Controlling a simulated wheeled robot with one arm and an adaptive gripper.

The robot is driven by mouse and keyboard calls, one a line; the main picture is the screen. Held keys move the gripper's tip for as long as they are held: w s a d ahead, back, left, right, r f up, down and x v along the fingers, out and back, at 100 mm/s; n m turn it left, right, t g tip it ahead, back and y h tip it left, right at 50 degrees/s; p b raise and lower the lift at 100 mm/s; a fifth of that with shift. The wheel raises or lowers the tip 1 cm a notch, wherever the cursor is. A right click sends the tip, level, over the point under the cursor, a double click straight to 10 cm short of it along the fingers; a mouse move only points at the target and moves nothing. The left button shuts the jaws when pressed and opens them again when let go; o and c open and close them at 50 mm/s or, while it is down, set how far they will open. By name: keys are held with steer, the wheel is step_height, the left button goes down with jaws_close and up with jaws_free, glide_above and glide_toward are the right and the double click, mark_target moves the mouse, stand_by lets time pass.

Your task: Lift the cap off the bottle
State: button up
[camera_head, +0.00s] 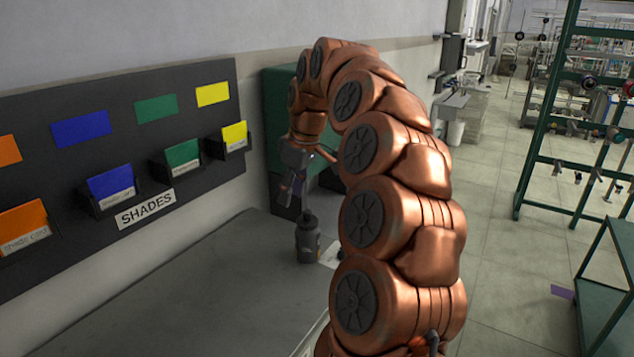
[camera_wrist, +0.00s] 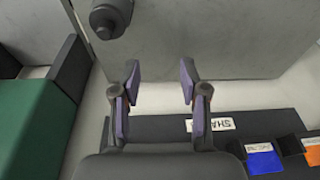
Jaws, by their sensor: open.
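A dark grey bottle (camera_head: 307,243) stands upright on the grey worktop, with its narrower cap (camera_head: 308,217) on top. In the wrist view the bottle (camera_wrist: 116,14) is at the top edge, left of centre, partly cut off by the frame, with its cap (camera_wrist: 103,25) toward the camera. My gripper (camera_head: 291,196) hangs just above and left of the bottle in the head view. In the wrist view my gripper (camera_wrist: 159,82) has its two purple-padded fingers apart with nothing between them. The bottle lies beyond the fingertips, not between them.
A dark shade board (camera_head: 150,140) with coloured cards stands along the wall at the left. A green cabinet (camera_head: 279,95) is behind my gripper. A white paper (camera_head: 331,254) lies right of the bottle. The worktop (camera_head: 200,300) left of the bottle is clear.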

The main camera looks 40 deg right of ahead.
glide_toward(309, 211)
steer(key=shift+m, duration=0.3)
steer(key=shift+b+x, duration=2.2)
steer(key=shift+x, duration=2.4)
steer(key=shift+c, duration=0.4)
jaws_close()
steer(key=shift+w+a+p+v, duration=0.15)
steer(key=shift+p+v, duration=0.3)
steer(key=shift+v, duration=0.3)
steer(key=shift+w+p+v, duration=0.15)
steer(key=shift+p+v, duration=0.25)
steer(key=shift+v, duration=0.3)
steer(key=shift+w+a+p+v, duration=0.1)
steer(key=shift+p+v, duration=0.35)
steer(key=shift+v, duration=0.3)
steer(key=shift+r, duration=0.1)
